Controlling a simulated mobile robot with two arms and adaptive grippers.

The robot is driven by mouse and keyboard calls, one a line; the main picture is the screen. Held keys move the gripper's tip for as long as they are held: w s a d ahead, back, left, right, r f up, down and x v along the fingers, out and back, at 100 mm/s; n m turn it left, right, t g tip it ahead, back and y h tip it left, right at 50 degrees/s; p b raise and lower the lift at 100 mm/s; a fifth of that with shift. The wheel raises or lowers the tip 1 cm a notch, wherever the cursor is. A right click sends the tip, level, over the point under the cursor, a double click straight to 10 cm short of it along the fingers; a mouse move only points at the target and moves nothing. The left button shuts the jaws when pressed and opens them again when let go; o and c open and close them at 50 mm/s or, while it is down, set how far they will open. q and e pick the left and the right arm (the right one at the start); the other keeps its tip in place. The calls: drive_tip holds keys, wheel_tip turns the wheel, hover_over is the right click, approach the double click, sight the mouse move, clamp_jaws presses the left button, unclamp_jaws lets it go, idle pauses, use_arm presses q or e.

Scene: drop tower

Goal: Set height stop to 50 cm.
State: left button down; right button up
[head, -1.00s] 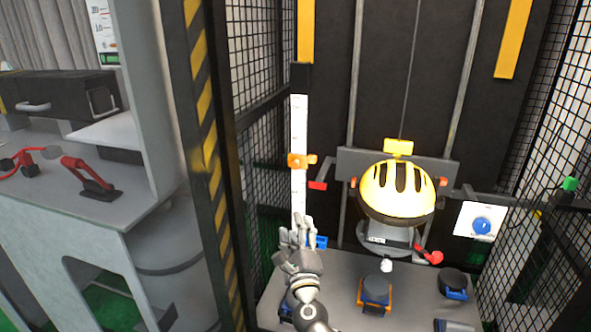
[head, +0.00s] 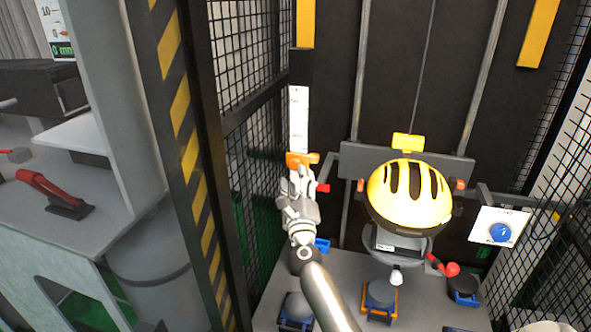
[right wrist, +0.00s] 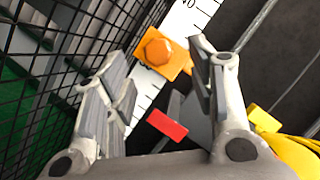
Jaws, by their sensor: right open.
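The orange height stop (head: 299,159) sits on the white vertical scale (head: 299,115) at the left of the tower. In the right wrist view the height stop (right wrist: 163,53) shows its knob between and beyond my fingers, with the scale (right wrist: 186,22) behind it. My right gripper (head: 299,178) is open, just below and in front of the stop. In the right wrist view its open fingers (right wrist: 160,85) stand apart, with nothing held between them. I cannot tell from these frames whether a finger touches the stop. The scale's numbers are too small to read surely. My left gripper is not in view.
A yellow helmet (head: 411,194) sits on the carriage right of the scale. A red tab (right wrist: 167,124) lies near my right fingers. Black mesh (head: 250,130) stands close on the left. A blue knob panel (head: 499,227) is at the right.

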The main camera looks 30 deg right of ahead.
sight(295, 168)
drive_tip(key=x, duration=0.4)
drive_tip(key=shift+f, duration=0.1)
drive_tip(key=shift+w+d, duration=0.1)
drive_tip(key=shift+c, duration=0.3)
drive_tip(key=c, duration=0.5)
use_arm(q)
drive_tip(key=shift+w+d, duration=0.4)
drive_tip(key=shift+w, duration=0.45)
use_arm(e)
clamp_jaws()
